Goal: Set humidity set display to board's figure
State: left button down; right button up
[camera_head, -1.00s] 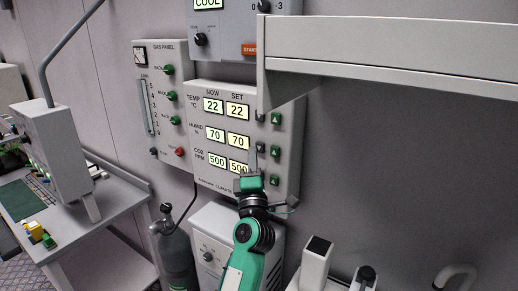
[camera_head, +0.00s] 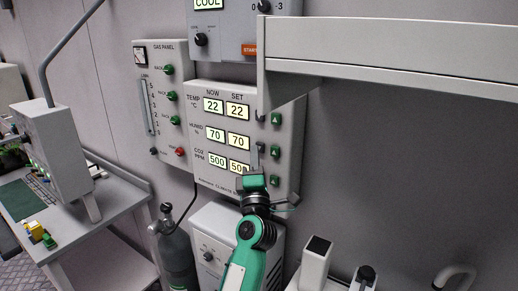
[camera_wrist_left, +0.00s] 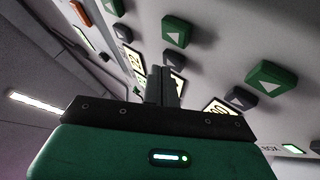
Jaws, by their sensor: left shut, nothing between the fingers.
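The humidity set display (camera_head: 238,141) is a lit panel in the SET column of the climate box (camera_head: 221,185) and reads 70. The humidity now display (camera_head: 215,135) beside it also reads 70. My left gripper (camera_head: 255,153) is shut and empty, pointing up just right of the set column, over the lower rows. It partly hides the CO2 set display (camera_head: 238,167). In the left wrist view the shut fingers (camera_wrist_left: 163,85) are among green up-arrow buttons (camera_wrist_left: 270,78) and dark buttons (camera_wrist_left: 240,98); contact cannot be told. My right gripper is out of view. No board with a figure is readable.
A shelf (camera_head: 390,40) juts out at the upper right, its bracket covering part of the climate box. The gas panel (camera_head: 160,100) is on the left. A gas cylinder (camera_head: 175,255) and a white cabinet (camera_head: 215,225) stand below. The wall right of the box is clear.

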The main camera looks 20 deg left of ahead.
pick_arm(q)
jog(key=shift+w, duration=0.45)
dwell(0.5)
jog(key=shift+s+p, duration=0.55)
jog(key=shift+s, duration=0.35)
